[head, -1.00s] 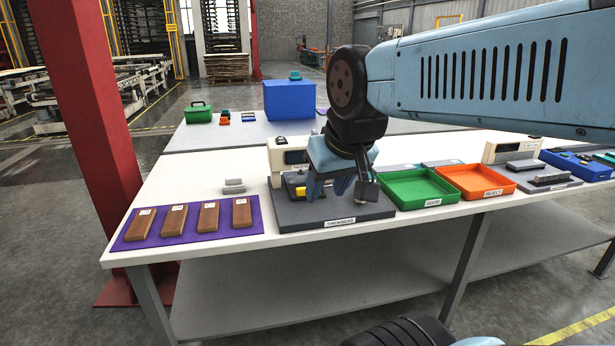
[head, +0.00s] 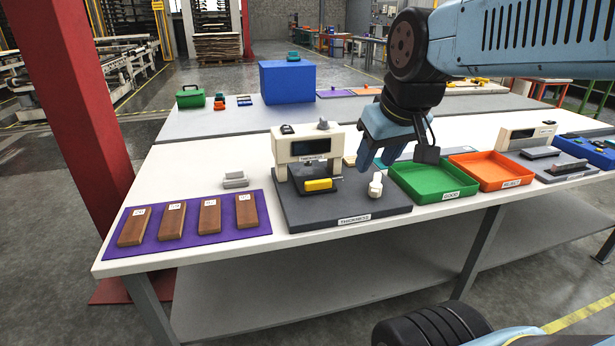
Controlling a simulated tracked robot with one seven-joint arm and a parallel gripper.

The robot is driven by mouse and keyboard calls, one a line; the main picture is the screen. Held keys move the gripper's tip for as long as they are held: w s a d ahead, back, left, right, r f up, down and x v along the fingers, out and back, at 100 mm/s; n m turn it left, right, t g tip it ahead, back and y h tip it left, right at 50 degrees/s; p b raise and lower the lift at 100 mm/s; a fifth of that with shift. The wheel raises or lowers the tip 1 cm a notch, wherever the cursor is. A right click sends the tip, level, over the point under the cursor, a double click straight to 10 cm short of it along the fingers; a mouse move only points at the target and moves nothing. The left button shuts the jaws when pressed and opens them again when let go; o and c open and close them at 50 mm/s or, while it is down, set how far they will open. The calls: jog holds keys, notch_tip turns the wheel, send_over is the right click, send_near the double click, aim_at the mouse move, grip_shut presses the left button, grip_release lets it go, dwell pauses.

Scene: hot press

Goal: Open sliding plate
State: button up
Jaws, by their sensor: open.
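The thickness station (head: 307,145) is a cream housing with a dark display, standing on a dark grey base (head: 310,218) labelled THICKNESS. Under the housing a dark plate (head: 300,189) carries a yellow handle (head: 318,184) at its front. I take this to be the sliding plate; how far out it sits I cannot tell. A white knob (head: 376,184) stands upright on the base's right side. My gripper (head: 375,163) is open and empty, pointing down right of the housing. In the picture it appears above and behind the knob, apart from the yellow handle.
A purple mat (head: 190,241) with several labelled brown blocks lies left of the station. Small grey blocks (head: 235,180) lie behind it. A green tray (head: 432,195) and an orange tray (head: 490,185) stand to the right. The white table (head: 150,190) has bare room at left.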

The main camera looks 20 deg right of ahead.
jog(key=w+r+n+g, duration=0.1)
jog(key=w+n, duration=0.3)
jog(key=w, duration=0.5)
jog(key=n+g, duration=0.4)
jog(key=n, duration=0.9)
send_over(318, 181)
notch_tip(318, 181, down, 13)
notch_tip(318, 181, down, 13)
jog(key=shift+w+d+r, duration=0.1)
grip_shut()
